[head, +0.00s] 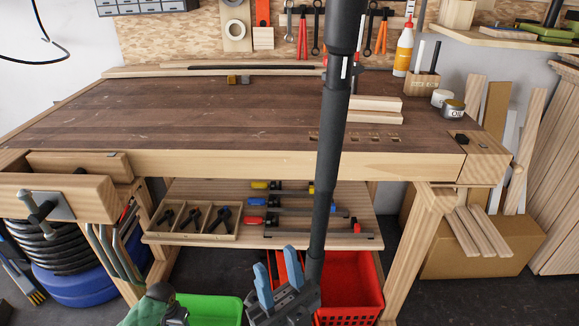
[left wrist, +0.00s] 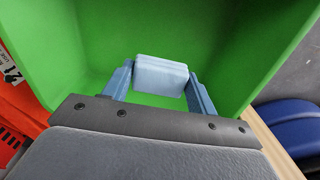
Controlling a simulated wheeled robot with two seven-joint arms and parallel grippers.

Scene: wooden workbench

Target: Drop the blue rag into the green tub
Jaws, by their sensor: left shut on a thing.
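The green tub (head: 212,309) stands on the floor at the bottom of the head view, partly cut off by the frame. Its green inside (left wrist: 235,35) fills most of the left wrist view. My left gripper (left wrist: 160,84) is shut on the blue rag (left wrist: 160,72), a pale blue folded piece between its two blue fingers. The rag shows against the tub's inside; I cannot tell how far it is above the bottom. The rag does not show clearly in the head view. My right gripper (head: 277,264) has its blue fingers apart and empty, right of the tub.
A red crate (head: 352,290) stands right of the green tub, partly behind my right arm. The workbench (head: 230,115) and its lower shelf (head: 200,190) with clamps lie behind. A cardboard box (head: 480,250) is at the right.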

